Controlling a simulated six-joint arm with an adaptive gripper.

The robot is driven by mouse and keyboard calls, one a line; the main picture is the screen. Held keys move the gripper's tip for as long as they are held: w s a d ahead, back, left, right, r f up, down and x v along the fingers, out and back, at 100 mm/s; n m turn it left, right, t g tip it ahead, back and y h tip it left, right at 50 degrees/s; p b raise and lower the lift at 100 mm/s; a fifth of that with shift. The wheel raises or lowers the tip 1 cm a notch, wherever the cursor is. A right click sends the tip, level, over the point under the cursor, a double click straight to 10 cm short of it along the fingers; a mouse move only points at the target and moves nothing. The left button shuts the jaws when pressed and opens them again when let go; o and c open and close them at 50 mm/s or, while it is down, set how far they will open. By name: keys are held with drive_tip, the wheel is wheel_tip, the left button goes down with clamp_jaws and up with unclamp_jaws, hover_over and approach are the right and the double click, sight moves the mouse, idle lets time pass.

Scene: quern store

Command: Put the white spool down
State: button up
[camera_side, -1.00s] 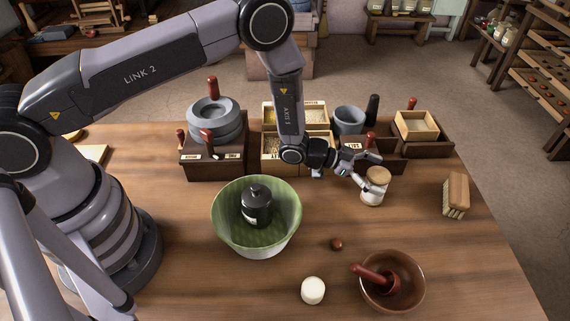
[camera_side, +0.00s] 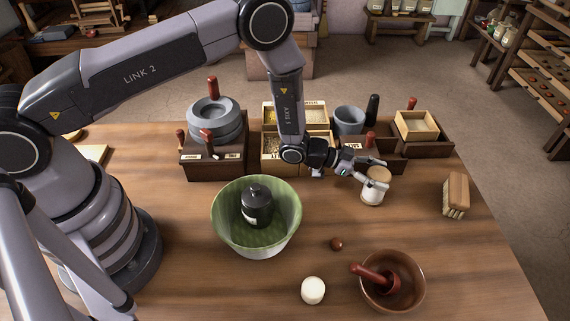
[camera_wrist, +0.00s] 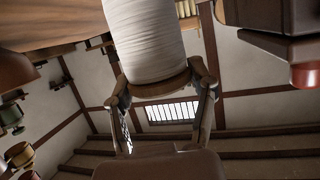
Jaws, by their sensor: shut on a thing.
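The white spool (camera_side: 373,197) stands roughly upright at the right of the table in the side view, with a tan wooden end on top. My gripper (camera_side: 373,171) reaches it from the left and is shut on it near its upper end. In the wrist view the white wound body of the spool (camera_wrist: 145,40) fills the top middle, and my gripper's fingers (camera_wrist: 162,88) lie on both sides of its wooden end. I cannot tell whether the spool's lower end touches the table.
A scrubbing brush (camera_side: 456,195) stands to the right. A brown bowl with a pestle (camera_side: 411,298), a small brown ball (camera_side: 336,244) and a white cylinder (camera_side: 313,291) are nearer the front. A green bowl (camera_side: 225,232) holds a dark jar (camera_side: 257,205). Boxes line the back.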

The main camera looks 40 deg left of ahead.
drive_tip(key=shift+r, duration=0.7)
drive_tip(key=s+a+r, duration=0.7)
drive_tip(key=s+r, duration=0.4)
drive_tip(key=r, duration=0.1)
drive_tip(key=w+a+r+n+t+y, duration=0.2)
drive_tip(key=a+r+n+y, duration=0.2)
drive_tip(key=a, duration=0.5)
drive_tip(key=w+a+r+n+t+y, duration=0.2)
drive_tip(key=a+r+n+y, duration=0.2)
drive_tip(key=a, duration=0.6)
drive_tip(key=w+a+r+n+t+y, duration=0.2)
drive_tip(key=a+r+n+y, duration=0.15)
drive_tip(key=a, duration=0.55)
drive_tip(key=s+a+f+n+g+y, duration=0.4)
drive_tip(key=a+n+y, duration=0.2)
drive_tip(key=a+y, duration=0.15)
drive_tip(key=s+a+f+n+g+y, duration=0.35)
drive_tip(key=a+n+y, duration=0.25)
drive_tip(key=a, duration=0.2)
drive_tip(key=s+a+f+n+g+y, duration=0.15)
drive_tip(key=s+f+n+g, duration=0.3)
drive_tip(key=s, duration=0.55)
drive_tip(key=s+a+f+n+g, duration=0.35)
drive_tip(key=s+f+g, duration=0.2)
drive_tip(key=s, duration=0.45)
drive_tip(key=shift+n, duration=0.25)
drive_tip(key=shift+d+f, duration=0.2)
drive_tip(key=shift+f, duration=3.4)
